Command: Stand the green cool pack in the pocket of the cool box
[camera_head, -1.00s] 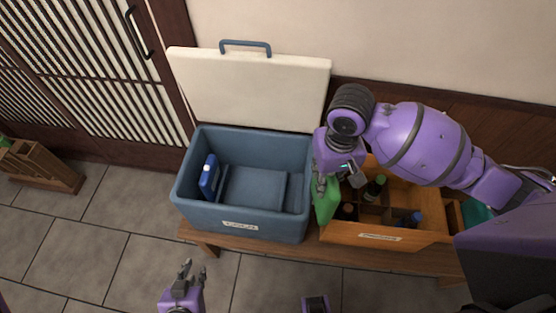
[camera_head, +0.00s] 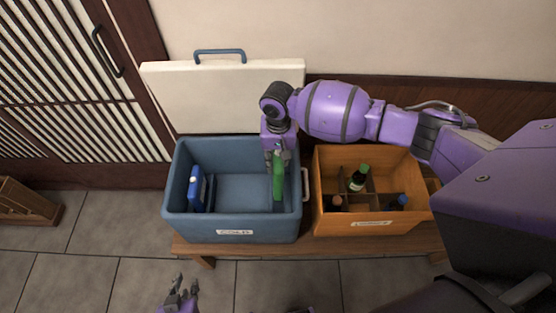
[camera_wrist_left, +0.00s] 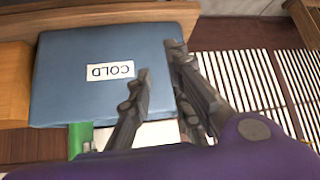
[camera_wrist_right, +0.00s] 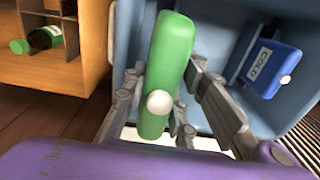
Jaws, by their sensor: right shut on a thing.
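The blue cool box (camera_head: 235,225) stands open on the bench, with its white lid (camera_head: 220,95) tilted back behind it. My right gripper (camera_head: 277,160) is shut on the green cool pack (camera_head: 278,180) and holds it upright at the box's right side. The right wrist view shows the green pack (camera_wrist_right: 168,65) between the fingers, its white cap facing the camera. Whether its lower end touches the box or a pocket cannot be told. A blue cool pack (camera_head: 196,187) stands at the box's left wall. My left gripper (camera_head: 180,292) is open and empty in front of the bench.
A wooden crate (camera_head: 370,222) with dividers and bottles stands right of the cool box on the bench (camera_head: 220,248). The middle of the box floor (camera_head: 240,190) is clear. A slatted door (camera_head: 80,80) is at the left.

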